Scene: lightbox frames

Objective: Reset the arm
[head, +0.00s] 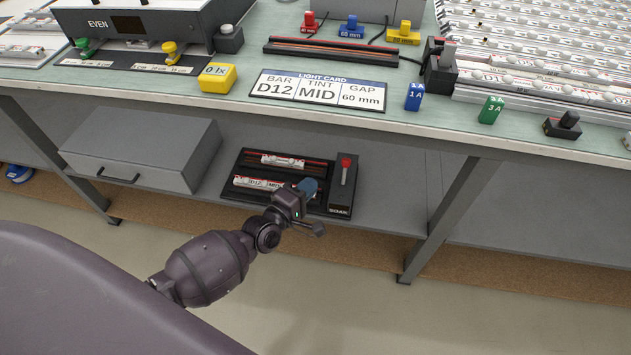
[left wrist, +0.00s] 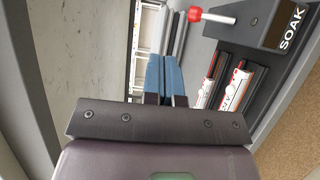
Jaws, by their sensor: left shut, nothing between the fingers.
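My left gripper (head: 308,186) reaches in from the lower left to the lower shelf under the bench. Its blue fingers are together with nothing between them; they also show in the left wrist view (left wrist: 163,60). It is in front of a black tray (head: 232,190) holding white light bars, one marked D12 MID (head: 256,183). The gripper hides part of the tray's right front. Beside it is the SOAK unit (head: 341,197) with a red-topped lever (head: 345,163). I cannot tell whether the fingers touch anything. My right gripper is not in view.
The bench top (head: 215,107) overhangs the lower shelf (head: 393,208). A grey drawer box (head: 140,150) stands left of the tray, and a table leg (head: 440,215) to the right. A light card (head: 318,92) lies on the bench. The floor in front is clear.

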